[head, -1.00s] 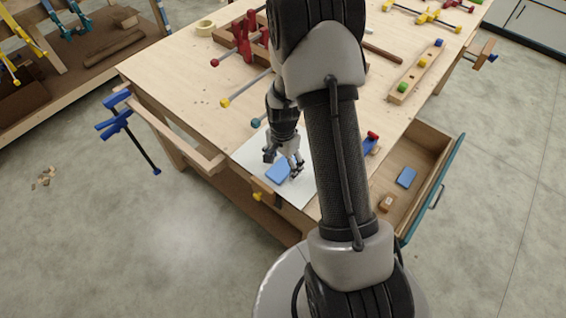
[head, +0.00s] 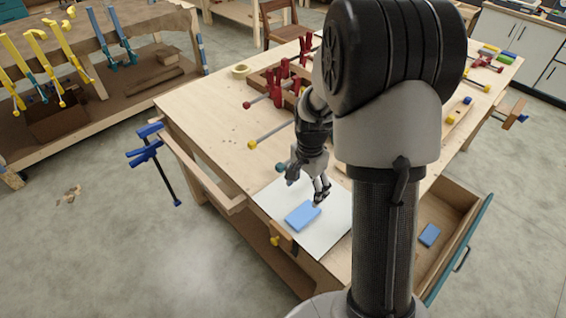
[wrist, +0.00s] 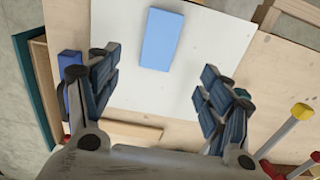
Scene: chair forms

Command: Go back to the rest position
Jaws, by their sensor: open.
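My gripper (head: 321,194) hangs above the white sheet on the workbench. In the wrist view its two fingers (wrist: 160,88) stand wide apart with nothing between them. A blue block (head: 303,215) lies flat on the white sheet (head: 330,231), a little in front of the fingers and apart from them. The block also shows in the wrist view (wrist: 161,40), beyond the fingertips. My upper arm covers part of the bench and the drawer's left side in the head view.
An open drawer (head: 452,255) juts from the bench's right side with another blue block (head: 429,235) inside. Bar clamps (head: 276,132) lie on the bench near my forearm. A blue clamp (head: 158,165) hangs at the left edge. A second bench (head: 100,50) stands at the back left.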

